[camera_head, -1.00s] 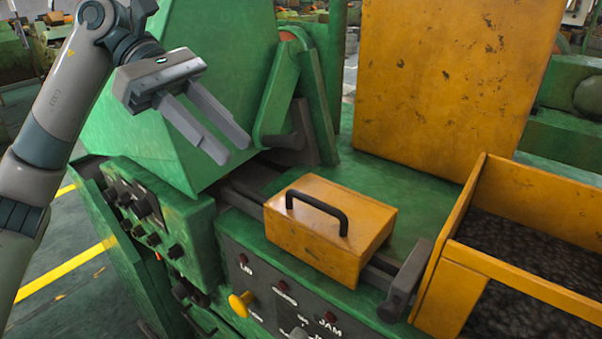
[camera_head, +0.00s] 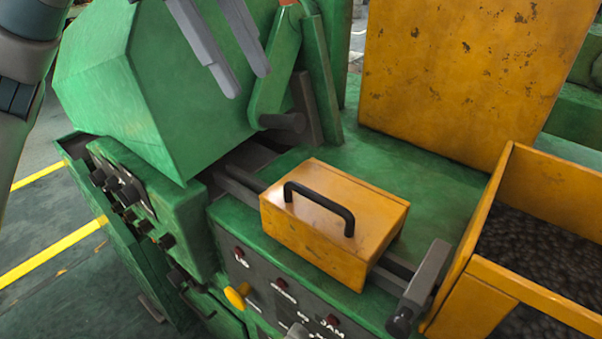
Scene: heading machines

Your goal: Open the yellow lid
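The yellow lid (camera_head: 367,199) is a box-like cover with a black bar handle (camera_head: 320,206) on top. It sits closed on the green machine, in the middle of the head view. My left gripper (camera_head: 249,84) is at the top of the view, above and to the left of the lid, in front of the green hood. Its two fingers point down and are apart, with nothing between them. It touches neither lid nor handle. Its palm is cut off by the top edge. My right gripper does not show.
A green hood (camera_head: 120,90) stands left of the lid, with a lever arm (camera_head: 275,75). A tall yellow panel (camera_head: 450,70) rises behind. A yellow bin (camera_head: 505,290) of dark pieces stands at right. A control panel with knobs (camera_head: 238,295) is in front.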

